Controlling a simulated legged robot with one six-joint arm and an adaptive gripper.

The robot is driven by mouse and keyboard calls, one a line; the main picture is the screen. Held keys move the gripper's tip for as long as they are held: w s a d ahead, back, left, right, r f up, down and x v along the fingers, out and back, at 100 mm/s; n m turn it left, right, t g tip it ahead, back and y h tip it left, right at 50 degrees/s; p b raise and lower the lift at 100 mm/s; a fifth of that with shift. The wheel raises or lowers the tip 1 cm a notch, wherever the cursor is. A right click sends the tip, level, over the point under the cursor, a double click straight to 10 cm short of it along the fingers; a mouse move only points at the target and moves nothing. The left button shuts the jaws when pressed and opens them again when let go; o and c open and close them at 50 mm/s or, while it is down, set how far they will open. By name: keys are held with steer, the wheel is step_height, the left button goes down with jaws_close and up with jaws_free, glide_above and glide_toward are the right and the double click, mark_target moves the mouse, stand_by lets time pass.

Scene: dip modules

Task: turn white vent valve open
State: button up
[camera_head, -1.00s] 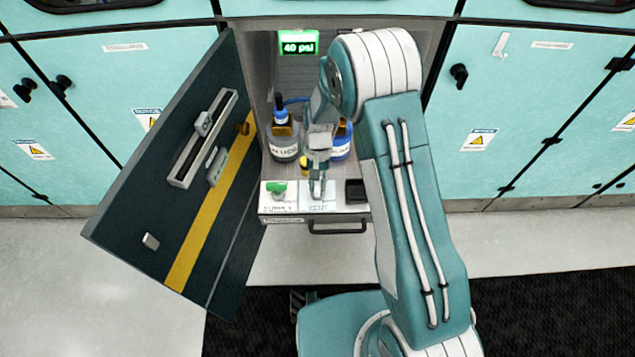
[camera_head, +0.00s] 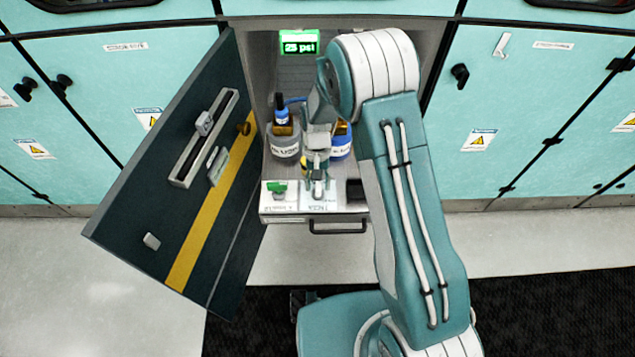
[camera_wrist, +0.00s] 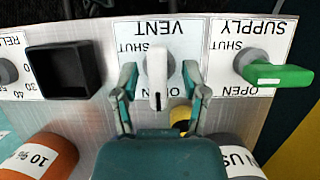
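The white vent valve handle (camera_wrist: 157,75) is in the middle of the wrist view, on a white plate marked VENT, SHUT and OPEN, upside down there. It lies lengthwise in the picture, its long end toward the OPEN side; part of the lettering is hidden. My gripper (camera_wrist: 159,85) is open, with one finger on each side of the handle and a visible gap on both sides. In the head view my gripper (camera_head: 318,183) is over the panel and mostly hides the vent handle. A green display (camera_head: 299,42) at the back reads 25 psi.
The green supply handle (camera_wrist: 278,73) is beside the vent, pointing sideways. A black square bin (camera_wrist: 63,70) is on the other side. Labelled bottles (camera_head: 284,140) stand behind the panel. The open dark cabinet door (camera_head: 150,205) is at the left.

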steer(key=v, duration=1.2)
steer(key=shift+r, duration=0.1)
steer(key=s+d+r+t, duration=0.2)
steer(key=s+d+r, duration=0.15)
steer(key=r, duration=0.45)
steer(key=s+d+r+t, duration=0.2)
steer(key=s+d+r, duration=0.15)
steer(key=r, duration=0.55)
steer(key=s+d+r+t, duration=0.2)
steer(key=s+r+t, duration=0.1)
steer(key=s, duration=0.5)
steer(key=s+d+r+t, duration=0.3)
steer(key=s, duration=0.6)
steer(key=shift+d, duration=0.35)
